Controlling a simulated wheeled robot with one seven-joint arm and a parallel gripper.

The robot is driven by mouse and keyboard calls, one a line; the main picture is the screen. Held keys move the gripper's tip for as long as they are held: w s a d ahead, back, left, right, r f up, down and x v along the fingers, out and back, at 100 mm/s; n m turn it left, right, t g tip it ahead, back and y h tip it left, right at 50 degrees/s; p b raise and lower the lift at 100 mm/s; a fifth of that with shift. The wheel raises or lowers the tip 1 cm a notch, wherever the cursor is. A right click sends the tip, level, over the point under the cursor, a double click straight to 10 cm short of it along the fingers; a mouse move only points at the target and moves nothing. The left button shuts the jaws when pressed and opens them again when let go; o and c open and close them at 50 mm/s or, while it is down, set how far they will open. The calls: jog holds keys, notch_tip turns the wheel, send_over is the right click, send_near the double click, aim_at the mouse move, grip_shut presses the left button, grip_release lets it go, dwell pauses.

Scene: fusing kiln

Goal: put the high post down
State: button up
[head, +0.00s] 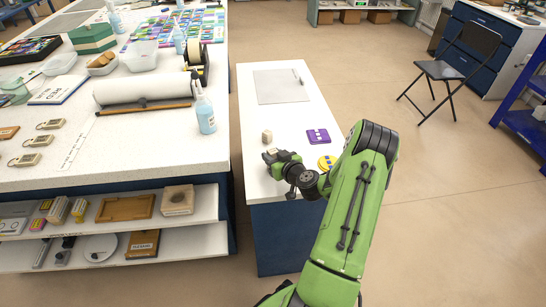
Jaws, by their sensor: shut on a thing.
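My gripper (273,156) is over the near left part of the narrow white table (299,116). It is shut on a small pale block, which I take to be the high post (270,151); only a little of it shows at the jaws. The gripper hides the post's lower end, so I cannot tell whether it touches the table. A second small beige post (267,136) stands upright on the table just beyond the gripper, apparently apart from it.
A grey mat (281,86) lies farther back; the table between is clear. A crowded workbench (150,160) with a spray bottle (205,112) stands left.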

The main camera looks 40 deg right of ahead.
jog(key=o, duration=1)
jog(key=shift+o, duration=0.2)
jog(key=shift+s+r+p, duration=0.2)
jog(key=shift+s+p, duration=0.15)
jog(key=shift+p, duration=0.05)
jog(key=v, duration=1.1)
jog(key=a+r+n+g+y, duration=0.3)
jog(key=a+n+g, duration=0.1)
jog(key=a, duration=0.8)
jog(key=a+r+n+g+y, duration=0.3)
jog(key=a+r+n+y, duration=0.1)
jog(key=a, duration=0.8)
jog(key=s+a+r+m+h, duration=0.2)
jog(key=s+r, duration=0.2)
jog(key=s, duration=0.3)
jog(key=s+a+r+m+g+h, duration=0.1)
jog(key=s+a+r+m+h, duration=0.1)
jog(key=s+r, duration=0.3)
jog(key=s+m+b, duration=0.1)
jog(key=s, duration=0.2)
jog(key=shift+r+m+g, duration=0.25)
jog(key=shift+m+g, duration=0.05)
